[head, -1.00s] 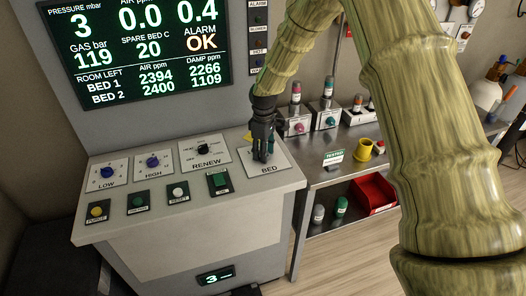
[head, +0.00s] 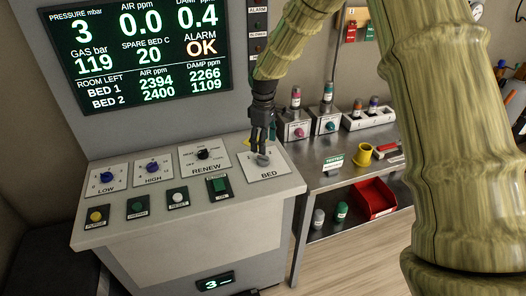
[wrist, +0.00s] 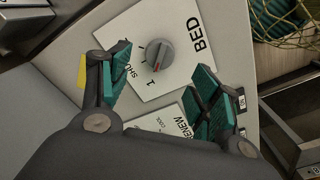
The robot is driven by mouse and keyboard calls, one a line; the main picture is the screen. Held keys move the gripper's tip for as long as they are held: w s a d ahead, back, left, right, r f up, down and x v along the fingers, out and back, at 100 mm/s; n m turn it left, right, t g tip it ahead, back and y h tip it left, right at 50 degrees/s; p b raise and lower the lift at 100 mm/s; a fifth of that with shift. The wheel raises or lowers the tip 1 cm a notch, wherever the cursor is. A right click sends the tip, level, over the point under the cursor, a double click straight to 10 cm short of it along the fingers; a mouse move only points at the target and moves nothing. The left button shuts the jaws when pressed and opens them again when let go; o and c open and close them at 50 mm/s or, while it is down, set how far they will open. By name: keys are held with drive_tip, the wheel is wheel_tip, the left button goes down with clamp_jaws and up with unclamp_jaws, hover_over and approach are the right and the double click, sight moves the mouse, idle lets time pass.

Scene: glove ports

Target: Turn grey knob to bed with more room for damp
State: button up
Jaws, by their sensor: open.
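The grey knob (head: 262,160) stands on the white BED plate (head: 281,166) at the right end of the sloping console. In the wrist view the grey knob (wrist: 160,50) has a red pointer mark on its lower-left side, toward the printed 1. My gripper (head: 262,146) is just above the knob. In the wrist view its teal-padded fingers are spread wide on both sides of the knob and apart from it. The display (head: 140,55) reads damp room left 2266 for Bed 1 and 1109 for Bed 2.
The LOW knob (head: 107,176), HIGH knob (head: 152,167) and black RENEW knob (head: 203,154) lie left of the BED plate. Several push buttons run along the front. A steel bench (head: 335,179) with bottles and a yellow cup (head: 363,154) stands at the right.

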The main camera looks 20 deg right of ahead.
sight(264, 157)
wheel_tip(264, 157, up, 5)
drive_tip(key=shift+f, duration=0.1)
idle(0.4)
